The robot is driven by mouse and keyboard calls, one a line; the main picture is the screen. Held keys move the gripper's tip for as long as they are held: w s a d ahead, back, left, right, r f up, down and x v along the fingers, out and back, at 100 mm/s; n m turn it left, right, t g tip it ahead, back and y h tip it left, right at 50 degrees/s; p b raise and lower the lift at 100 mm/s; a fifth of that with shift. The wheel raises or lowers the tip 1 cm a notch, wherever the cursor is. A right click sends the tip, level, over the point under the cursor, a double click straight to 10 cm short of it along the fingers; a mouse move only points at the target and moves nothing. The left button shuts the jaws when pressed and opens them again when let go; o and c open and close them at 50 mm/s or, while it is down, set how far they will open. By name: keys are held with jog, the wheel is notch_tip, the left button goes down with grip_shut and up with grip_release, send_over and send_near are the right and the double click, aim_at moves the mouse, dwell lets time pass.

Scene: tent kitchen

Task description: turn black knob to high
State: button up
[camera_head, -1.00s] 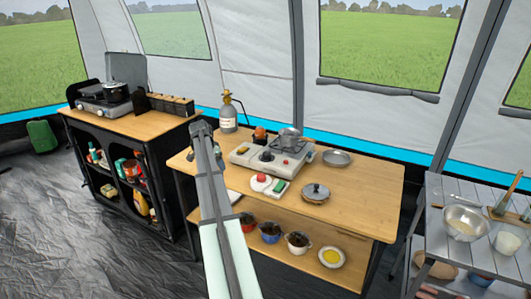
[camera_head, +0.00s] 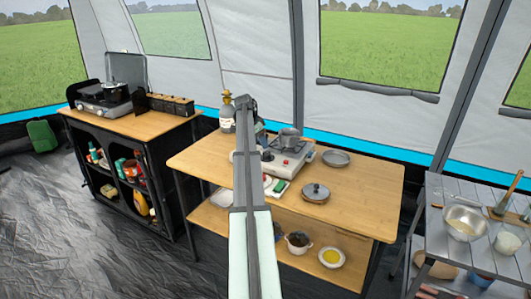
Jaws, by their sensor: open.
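The light two-burner stove (camera_head: 297,158) stands on the middle wooden table in the head view. The black knob (camera_head: 267,156) shows as a small dark spot on its front, just right of my arm's edge. A small red knob (camera_head: 285,162) is to its right. A grey pot (camera_head: 290,138) sits on the right burner. My arm crosses in front of the stove's left side and hides the left burner. I cannot make out my gripper's fingers; they are hidden behind the arm. The knob's setting is too small to read.
A lidded pan (camera_head: 315,192) and a metal plate (camera_head: 336,158) lie on the wooden table (camera_head: 370,185), with bare wood at its right. A gas bottle (camera_head: 227,118) stands behind at the left. Bowls sit on the lower shelf. A grey slatted table (camera_head: 440,205) is at the right.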

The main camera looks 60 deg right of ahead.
aim_at(266, 153)
jog(key=x, duration=0.7)
jog(key=shift+d+f, duration=0.1)
jog(key=shift+f, duration=0.25)
jog(key=c, duration=1)
